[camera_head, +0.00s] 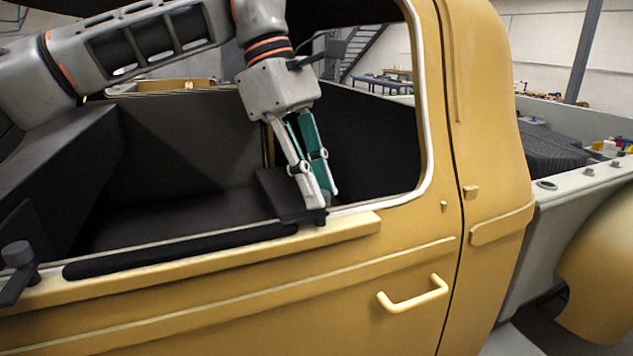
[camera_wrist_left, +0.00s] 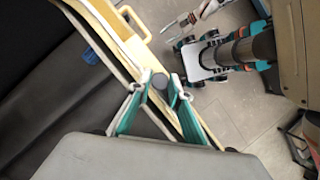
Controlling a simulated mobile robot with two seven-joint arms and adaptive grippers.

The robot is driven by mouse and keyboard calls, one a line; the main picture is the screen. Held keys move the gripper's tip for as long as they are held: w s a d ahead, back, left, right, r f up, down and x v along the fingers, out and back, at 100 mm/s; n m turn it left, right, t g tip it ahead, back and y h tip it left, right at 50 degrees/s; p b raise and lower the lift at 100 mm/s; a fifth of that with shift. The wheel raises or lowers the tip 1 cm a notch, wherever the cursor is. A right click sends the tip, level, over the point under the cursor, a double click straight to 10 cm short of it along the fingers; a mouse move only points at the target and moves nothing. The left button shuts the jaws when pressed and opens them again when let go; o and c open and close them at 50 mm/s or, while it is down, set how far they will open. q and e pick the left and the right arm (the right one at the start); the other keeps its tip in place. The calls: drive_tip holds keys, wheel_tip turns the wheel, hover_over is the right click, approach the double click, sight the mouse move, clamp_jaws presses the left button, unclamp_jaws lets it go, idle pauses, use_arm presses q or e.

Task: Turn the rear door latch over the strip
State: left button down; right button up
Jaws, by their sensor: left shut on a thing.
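The rear door latch (camera_head: 300,215) is a dark flat bar with a round knob, on the sill at the rear end of the window opening. Its bar points left, close to the end of the black strip (camera_head: 180,250); whether it lies over the strip is hard to tell. My left gripper (camera_head: 322,203) reaches down from above and is shut on the latch's knob. In the left wrist view the round dark knob (camera_wrist_left: 160,82) sits between the fingertips. A pale gripper-like part, probably my right gripper (camera_wrist_left: 178,26), shows small there; its jaws are unclear.
The yellow door (camera_head: 240,310) has a protruding handle (camera_head: 413,295) below the sill. A second dark latch (camera_head: 18,258) stands at the strip's front end, its bar pointing down and outward. The window frame (camera_head: 425,150) rises right of my gripper. The cab interior is open behind the sill.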

use_arm(q)
drive_tip(key=c, duration=1.9)
unclamp_jaws()
drive_tip(key=shift+w+a+r, duration=0.1)
drive_tip(key=shift+a+r, duration=0.05)
drive_tip(key=shift+r, duration=0.2)
drive_tip(key=w+a, duration=0.1)
drive_tip(key=a, duration=0.2)
drive_tip(key=w+a, duration=0.2)
drive_tip(key=a, duration=0.2)
drive_tip(key=w+a, duration=0.2)
drive_tip(key=a, duration=0.2)
drive_tip(key=shift+w+r, duration=0.15)
drive_tip(key=shift+w, duration=0.05)
